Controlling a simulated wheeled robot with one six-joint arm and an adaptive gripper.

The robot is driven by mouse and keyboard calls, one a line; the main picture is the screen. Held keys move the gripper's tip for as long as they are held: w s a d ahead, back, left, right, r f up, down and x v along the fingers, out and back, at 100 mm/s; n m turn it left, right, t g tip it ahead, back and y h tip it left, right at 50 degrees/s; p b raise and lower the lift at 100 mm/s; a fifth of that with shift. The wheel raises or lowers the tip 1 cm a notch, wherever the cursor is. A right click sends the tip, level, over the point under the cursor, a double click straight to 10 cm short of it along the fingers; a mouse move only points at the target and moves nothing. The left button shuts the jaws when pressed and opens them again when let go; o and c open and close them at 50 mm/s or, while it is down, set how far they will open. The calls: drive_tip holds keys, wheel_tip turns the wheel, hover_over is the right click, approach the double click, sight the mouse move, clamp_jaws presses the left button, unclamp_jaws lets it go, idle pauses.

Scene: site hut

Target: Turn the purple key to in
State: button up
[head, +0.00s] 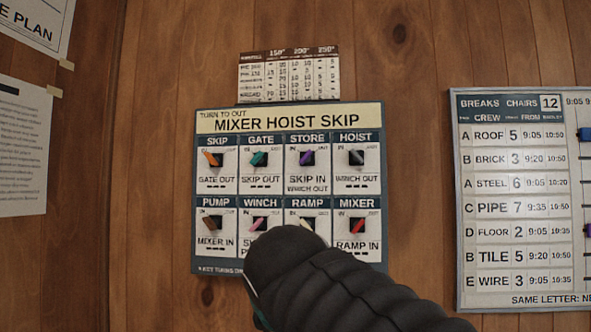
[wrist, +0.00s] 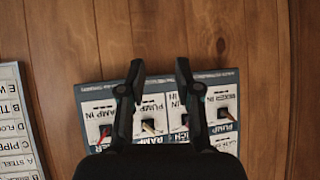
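The purple key (head: 307,157) sits in the STORE window, in the top row of the MIXER HOIST SKIP board (head: 290,122), in the head view. IN is printed at the window's upper left; the key's exact setting is too small to tell. Under STORE the label reads "SKIP IN, WINCH OUT". My gripper (wrist: 159,68) shows in the wrist view with two black fingers apart and nothing between them. They lie over the board's bottom row, which appears upside down there. The purple key is not visible in the wrist view. My arm hides the gripper in the head view.
Other keys are orange (head: 210,159), teal (head: 258,159), grey (head: 356,157), brown (head: 209,223), pink (head: 258,224), cream (head: 309,222) and red (head: 357,226). A chart (head: 290,75) sits above the board. A breaks board (head: 520,200) hangs right, with bare wood between.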

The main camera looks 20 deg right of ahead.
drive_tip(key=w+d+r+m+t+h+b, duration=0.1)
drive_tip(key=w+r+m+t+h, duration=0.1)
drive_tip(key=r, duration=0.6)
drive_tip(key=w+d+r+m+t+h+b, duration=0.1)
drive_tip(key=w+r+m, duration=0.15)
drive_tip(key=r, duration=0.55)
drive_tip(key=m+t+h, duration=0.2)
drive_tip(key=m+h, duration=0.1)
drive_tip(key=m, duration=0.2)
approach(306, 155)
drive_tip(key=p+x, duration=0.2)
drive_tip(key=x, duration=0.8)
drive_tip(key=shift+w+d, duration=0.1)
drive_tip(key=shift+d, duration=0.05)
clamp_jaws()
